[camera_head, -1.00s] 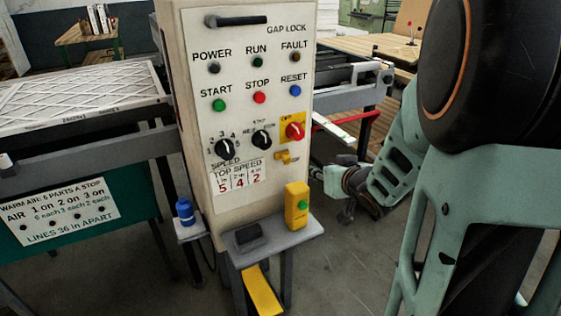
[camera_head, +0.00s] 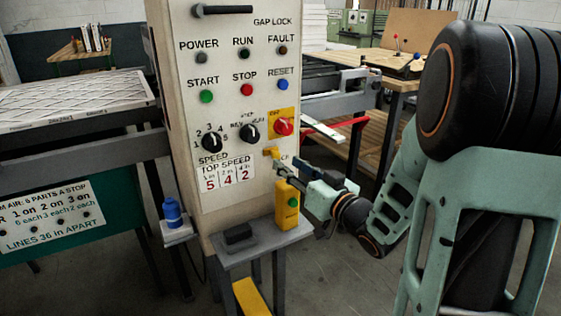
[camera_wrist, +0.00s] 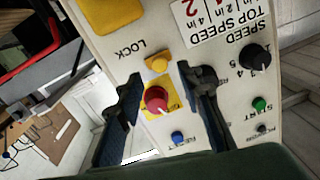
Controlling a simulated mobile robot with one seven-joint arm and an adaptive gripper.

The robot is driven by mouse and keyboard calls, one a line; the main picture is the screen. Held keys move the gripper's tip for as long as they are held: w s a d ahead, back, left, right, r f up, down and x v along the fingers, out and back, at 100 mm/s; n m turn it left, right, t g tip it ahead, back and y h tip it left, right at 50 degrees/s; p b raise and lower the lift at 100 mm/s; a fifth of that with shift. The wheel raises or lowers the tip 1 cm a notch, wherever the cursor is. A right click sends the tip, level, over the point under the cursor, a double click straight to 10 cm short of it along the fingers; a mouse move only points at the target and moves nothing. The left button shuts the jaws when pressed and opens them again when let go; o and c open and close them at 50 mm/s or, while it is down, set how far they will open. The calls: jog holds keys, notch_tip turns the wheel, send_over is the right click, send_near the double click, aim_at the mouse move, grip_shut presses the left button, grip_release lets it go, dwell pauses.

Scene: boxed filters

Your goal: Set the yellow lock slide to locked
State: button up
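The yellow lock slide (camera_head: 272,153) is a small tab on the pale control panel, just under the red knob on its yellow plate. In the upside-down wrist view, the slide (camera_wrist: 157,62) sits beside the word LOCK, between and slightly beyond my fingertips. My gripper (camera_wrist: 163,78) is open and empty, its dark fingers spread either side of the slide and red knob. In the head view, my gripper (camera_head: 285,168) is close to the panel, just right of and below the slide. I cannot tell whether a finger touches it.
The red knob (camera_head: 284,126) is directly above the slide. A yellow box with a green button (camera_head: 288,205) stands on the small grey shelf (camera_head: 252,243) below. Black dials (camera_head: 250,133) are left of the slide. Free floor lies right of the panel.

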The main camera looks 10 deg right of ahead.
aim_at(278, 156)
jog(key=x, duration=0.4)
jog(key=shift+w+a, duration=0.15)
jog(key=shift+w, duration=0.25)
grip_shut()
